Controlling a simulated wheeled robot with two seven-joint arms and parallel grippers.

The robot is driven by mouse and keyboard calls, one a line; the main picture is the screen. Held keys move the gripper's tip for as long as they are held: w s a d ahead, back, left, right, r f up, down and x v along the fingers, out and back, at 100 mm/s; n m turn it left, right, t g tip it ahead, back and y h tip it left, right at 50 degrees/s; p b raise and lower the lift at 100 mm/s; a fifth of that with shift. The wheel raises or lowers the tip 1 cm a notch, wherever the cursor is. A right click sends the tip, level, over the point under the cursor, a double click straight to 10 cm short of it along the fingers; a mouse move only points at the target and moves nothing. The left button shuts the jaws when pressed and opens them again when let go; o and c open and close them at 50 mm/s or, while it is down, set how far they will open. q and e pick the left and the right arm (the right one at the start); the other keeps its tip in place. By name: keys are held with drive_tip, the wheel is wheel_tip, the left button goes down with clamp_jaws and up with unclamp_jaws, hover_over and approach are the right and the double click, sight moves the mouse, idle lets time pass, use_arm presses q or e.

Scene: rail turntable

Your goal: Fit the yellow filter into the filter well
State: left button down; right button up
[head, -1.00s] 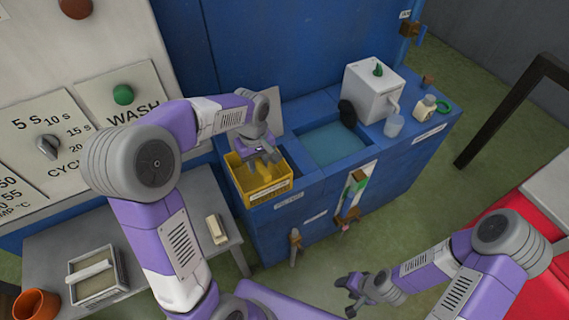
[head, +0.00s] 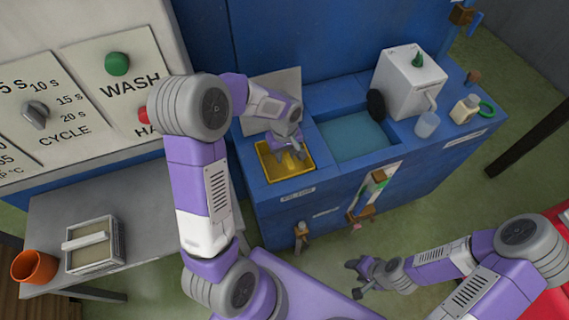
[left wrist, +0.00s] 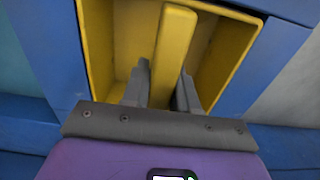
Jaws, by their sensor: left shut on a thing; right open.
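The yellow filter (head: 270,164) is an open box with a bar handle. It sits sunk in the filter well (head: 280,186) of the blue counter, its rim about level with the top. My left gripper (head: 290,155) reaches down into it from above and partly covers it. In the left wrist view the fingers (left wrist: 160,84) are shut on the filter's yellow bar (left wrist: 174,50), with the box walls (left wrist: 97,50) around them. The well's floor and inner sides are hidden. My right gripper (head: 357,279) is open and empty, low in front of the counter.
A raised grey lid (head: 270,88) stands behind the well. To the right are a water basin (head: 352,138), a white box (head: 408,82), a cup (head: 427,124) and a small bottle (head: 465,108). A grey table (head: 140,190) at left holds a framed tray (head: 94,245) and an orange pot (head: 34,267).

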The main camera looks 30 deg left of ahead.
sight(284, 168)
use_arm(q)
wheel_tip(284, 168, down, 5)
drive_tip(key=shift+r+b, duration=0.15)
drive_tip(key=shift+b, duration=0.6)
drive_tip(key=c, duration=0.9)
unclamp_jaws()
drive_tip(key=shift+r, duration=0.15)
wheel_tip(284, 168, up, 12)
drive_tip(key=p, duration=0.3)
drive_tip(key=shift+p, duration=0.4)
